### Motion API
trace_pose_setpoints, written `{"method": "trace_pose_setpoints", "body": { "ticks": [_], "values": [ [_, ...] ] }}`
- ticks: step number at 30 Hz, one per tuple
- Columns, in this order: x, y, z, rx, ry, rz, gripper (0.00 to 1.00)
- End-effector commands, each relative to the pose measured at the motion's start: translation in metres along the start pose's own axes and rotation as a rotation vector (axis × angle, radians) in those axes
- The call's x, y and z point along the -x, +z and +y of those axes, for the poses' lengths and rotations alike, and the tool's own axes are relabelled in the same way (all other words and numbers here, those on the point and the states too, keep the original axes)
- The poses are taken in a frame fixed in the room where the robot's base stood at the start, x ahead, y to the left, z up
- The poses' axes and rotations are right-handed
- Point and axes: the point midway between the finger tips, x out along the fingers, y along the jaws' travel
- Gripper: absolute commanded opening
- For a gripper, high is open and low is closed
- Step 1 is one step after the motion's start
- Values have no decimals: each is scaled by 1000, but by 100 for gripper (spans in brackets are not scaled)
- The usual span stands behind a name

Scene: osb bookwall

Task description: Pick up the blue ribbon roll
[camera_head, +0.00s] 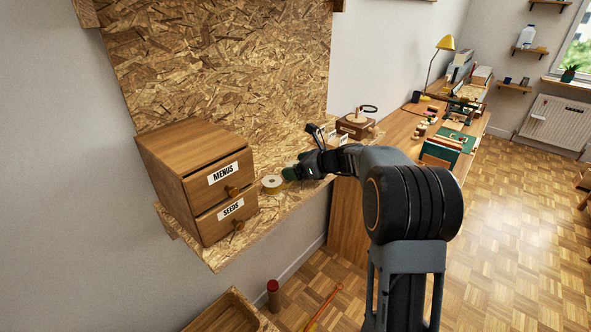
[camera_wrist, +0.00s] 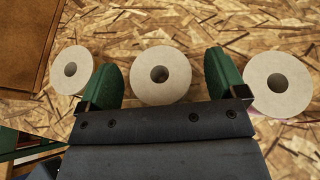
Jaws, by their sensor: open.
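Three ribbon rolls with pale round faces and dark centre holes show in the wrist view: a left roll (camera_wrist: 71,56), a middle roll (camera_wrist: 148,88) and a right roll (camera_wrist: 262,85). The ribbon colour on their sides is mostly hidden, so I cannot tell which is blue. My gripper (camera_wrist: 160,72) is open, its green fingers on either side of the middle roll, with nothing gripped. In the head view, one pale roll (camera_head: 272,187) lies on the shelf beside the drawer cabinet, just left of my gripper (camera_head: 293,172). The other rolls are hidden there behind my gripper.
The wooden drawer cabinet (camera_head: 170,165), labelled MENUS and SEEDS, stands left on the chipboard shelf (camera_head: 245,245). A small wooden box (camera_head: 352,128) stands beyond my gripper. A cluttered desk (camera_head: 405,128) stands further right. The chipboard back panel (camera_head: 215,60) rises behind.

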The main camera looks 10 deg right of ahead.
Motion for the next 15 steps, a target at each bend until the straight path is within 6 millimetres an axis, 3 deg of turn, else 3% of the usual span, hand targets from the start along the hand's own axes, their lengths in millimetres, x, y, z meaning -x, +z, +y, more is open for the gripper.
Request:
{"method": "trace_pose_setpoints", "body": {
  "ticks": [8, 15],
  "values": [
    [-8, 0, 0, 0, -1, -1, 90],
    [-7, 0, 0, 0, -1, 0, 69]
  ]
}}
